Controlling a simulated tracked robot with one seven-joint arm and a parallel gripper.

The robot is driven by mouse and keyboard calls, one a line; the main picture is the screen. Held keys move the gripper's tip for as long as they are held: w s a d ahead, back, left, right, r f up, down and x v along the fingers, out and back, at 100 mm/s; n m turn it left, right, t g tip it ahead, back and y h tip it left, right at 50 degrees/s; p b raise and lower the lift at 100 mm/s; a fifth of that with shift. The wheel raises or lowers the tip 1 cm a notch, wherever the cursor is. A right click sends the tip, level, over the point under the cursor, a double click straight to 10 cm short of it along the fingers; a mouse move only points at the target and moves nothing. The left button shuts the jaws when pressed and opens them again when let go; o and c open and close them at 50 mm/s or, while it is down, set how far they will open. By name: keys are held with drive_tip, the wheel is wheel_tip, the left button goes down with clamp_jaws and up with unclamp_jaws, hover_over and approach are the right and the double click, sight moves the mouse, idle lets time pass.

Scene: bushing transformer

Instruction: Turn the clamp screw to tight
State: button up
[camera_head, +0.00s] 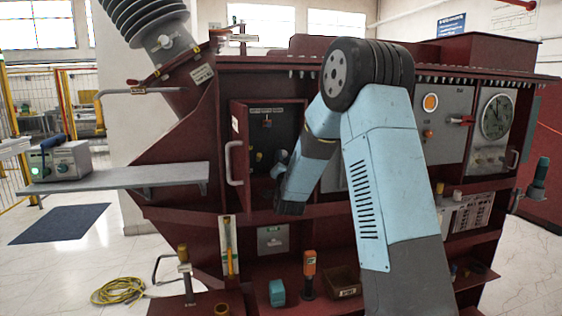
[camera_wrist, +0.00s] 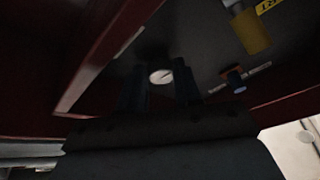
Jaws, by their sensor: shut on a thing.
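In the wrist view a pale round head with a thin dark line across it, apparently the clamp screw (camera_wrist: 161,76), sits between the two dark fingers of my gripper (camera_wrist: 161,84). The gripper is shut on it; the contact itself is too dark to make out. In the head view my arm reaches into the open red-framed cabinet, and my gripper (camera_head: 281,166) is at its lower right. The arm hides the screw there. Small fittings (camera_head: 259,157) show on the cabinet's dark back panel (camera_head: 283,130).
The cabinet's red door (camera_head: 239,150) stands open at left, also along the left in the wrist view (camera_wrist: 105,50). A grey shelf (camera_head: 130,179) juts out left.

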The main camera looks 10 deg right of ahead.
drive_tip(key=m+h, duration=0.1)
drive_tip(key=m, duration=0.1)
drive_tip(key=m+g+h, duration=0.1)
drive_tip(key=m, duration=0.2)
drive_tip(key=shift+a+g, duration=0.2)
drive_tip(key=shift+g, duration=0.1)
drive_tip(key=m, duration=0.2)
drive_tip(key=m+g+h, duration=0.1)
drive_tip(key=m, duration=0.1)
drive_tip(key=m+g, duration=0.1)
drive_tip(key=shift+r+m+h, duration=0.25)
drive_tip(key=shift+m+h, duration=0.05)
drive_tip(key=shift+m, duration=0.1)
drive_tip(key=m+g, duration=0.1)
drive_tip(key=m, duration=0.3)
drive_tip(key=shift+a+r+g, duration=0.1)
drive_tip(key=shift+r+g, duration=0.05)
drive_tip(key=shift+g, duration=0.25)
drive_tip(key=shift+m+g, duration=0.5)
drive_tip(key=shift+m, duration=1)
drive_tip(key=shift+s, duration=0.1)
drive_tip(key=o, duration=1)
drive_tip(key=shift+r, duration=0.1)
drive_tip(key=shift+o, duration=0.2)
drive_tip(key=shift+r, duration=0.1)
